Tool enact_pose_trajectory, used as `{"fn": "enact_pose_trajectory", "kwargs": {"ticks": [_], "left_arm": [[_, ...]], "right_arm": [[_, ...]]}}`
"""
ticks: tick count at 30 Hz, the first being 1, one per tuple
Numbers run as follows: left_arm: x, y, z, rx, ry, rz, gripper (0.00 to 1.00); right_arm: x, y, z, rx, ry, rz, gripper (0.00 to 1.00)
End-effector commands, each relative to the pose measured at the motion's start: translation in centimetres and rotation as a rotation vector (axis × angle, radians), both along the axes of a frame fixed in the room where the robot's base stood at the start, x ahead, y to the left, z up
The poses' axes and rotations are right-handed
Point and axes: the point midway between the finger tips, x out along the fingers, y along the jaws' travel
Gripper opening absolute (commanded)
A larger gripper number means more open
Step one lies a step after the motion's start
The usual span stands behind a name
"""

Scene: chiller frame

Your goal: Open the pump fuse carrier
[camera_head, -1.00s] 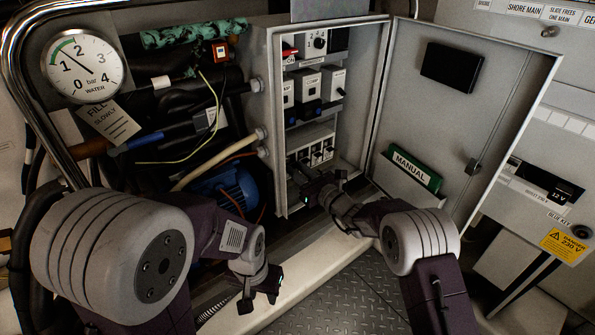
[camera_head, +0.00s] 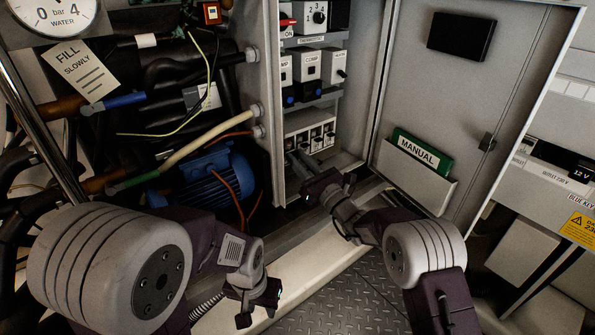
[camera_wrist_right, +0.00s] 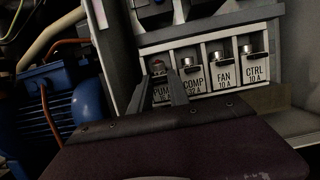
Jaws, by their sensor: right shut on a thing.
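The pump fuse carrier (camera_wrist_right: 162,95) is the leftmost of a row of white, labelled carriers in the right wrist view. A small reddish part shows at its top. My right gripper (camera_wrist_right: 167,84) is shut on the pump fuse carrier, with one finger on each side of it. The fingers hide part of its front, and I cannot tell whether it is tilted out. In the head view my right gripper (camera_head: 296,160) reaches into the lower left of the open cabinet (camera_head: 276,120). My left gripper (camera_head: 258,305) hangs low, away from the cabinet; its jaw opening is unclear.
The COMP (camera_wrist_right: 192,80), FAN (camera_wrist_right: 222,75) and CTRL (camera_wrist_right: 255,70) carriers stand close to the right of the pump one. The cabinet door (camera_head: 455,90) is open to the right, with a green manual (camera_head: 420,152) in its pocket. A blue motor (camera_head: 205,180) and hoses lie left.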

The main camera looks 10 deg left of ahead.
Motion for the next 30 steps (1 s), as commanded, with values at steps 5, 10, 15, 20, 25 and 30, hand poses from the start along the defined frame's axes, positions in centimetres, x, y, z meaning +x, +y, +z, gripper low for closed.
{"fn": "enact_pose_trajectory", "kwargs": {"ticks": [5,10,15,20,25,30], "left_arm": [[0.0,0.0,-3.8,0.0,0.0,0.0,0.36],[0.0,0.0,-6.4,0.0,0.0,0.0,0.36],[0.0,0.0,-8.8,0.0,0.0,0.0,0.36],[0.0,0.0,-10.8,0.0,0.0,0.0,0.36],[0.0,0.0,-12.4,0.0,0.0,0.0,0.36],[0.0,0.0,-13.5,0.0,0.0,0.0,0.36]], "right_arm": [[-0.2,-0.2,-1.4,0.07,-0.055,0.0,0.0],[-0.3,-0.4,-1.8,0.137,-0.107,0.0,0.0],[-0.5,-0.5,-2.2,0.203,-0.157,0.0,0.0],[-0.5,-0.6,-2.5,0.26,-0.203,0.0,0.0],[-0.6,-0.7,-2.7,0.311,-0.243,0.0,0.0],[-0.6,-0.8,-2.9,0.35,-0.273,0.001,0.0]]}}
